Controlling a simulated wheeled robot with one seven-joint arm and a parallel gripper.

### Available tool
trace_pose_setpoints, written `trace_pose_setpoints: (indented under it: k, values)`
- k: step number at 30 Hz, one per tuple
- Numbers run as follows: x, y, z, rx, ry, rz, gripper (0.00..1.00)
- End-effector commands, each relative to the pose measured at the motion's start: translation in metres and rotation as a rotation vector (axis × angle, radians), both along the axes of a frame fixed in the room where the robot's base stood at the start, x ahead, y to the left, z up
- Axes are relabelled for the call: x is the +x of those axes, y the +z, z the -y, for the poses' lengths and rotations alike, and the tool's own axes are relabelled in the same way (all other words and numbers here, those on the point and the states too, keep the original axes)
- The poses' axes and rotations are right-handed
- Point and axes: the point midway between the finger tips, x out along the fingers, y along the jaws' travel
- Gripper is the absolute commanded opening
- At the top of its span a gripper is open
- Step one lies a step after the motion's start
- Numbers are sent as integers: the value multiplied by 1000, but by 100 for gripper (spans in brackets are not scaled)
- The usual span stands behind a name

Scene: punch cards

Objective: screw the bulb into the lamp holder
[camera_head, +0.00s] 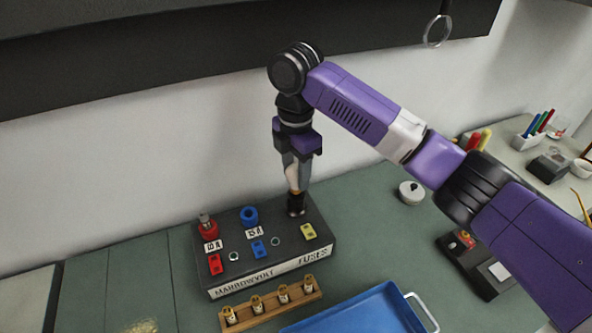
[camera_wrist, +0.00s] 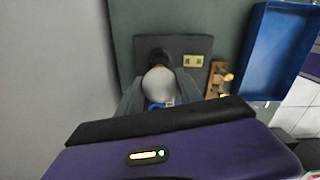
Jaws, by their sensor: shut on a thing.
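My gripper (camera_head: 297,178) points straight down over the back right part of a dark panel box. It is shut on a white bulb (camera_head: 292,176), which is upright with its base downward. The bulb's base meets or nearly meets the black lamp holder (camera_head: 296,206) on the box; I cannot tell how deep it sits. In the wrist view the bulb (camera_wrist: 158,86) lies between my gripper's two grey fingers (camera_wrist: 160,92). The black holder (camera_wrist: 157,57) shows partly behind the bulb.
The panel box (camera_head: 272,272) carries a red holder (camera_head: 208,230), a blue holder (camera_head: 250,217) and small coloured switches. A wooden rack (camera_head: 270,312) with several brass-coloured pieces stands in front. A blue tray (camera_head: 365,308) lies at the front right. A wall is close behind.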

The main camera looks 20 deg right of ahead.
Motion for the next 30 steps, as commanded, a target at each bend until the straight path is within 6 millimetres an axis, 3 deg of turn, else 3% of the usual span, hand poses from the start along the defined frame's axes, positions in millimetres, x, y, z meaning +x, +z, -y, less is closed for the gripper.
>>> trace_pose_setpoints:
  k: [30]
  values:
    - [0, -10, 0, 0, -1, 1, 14]
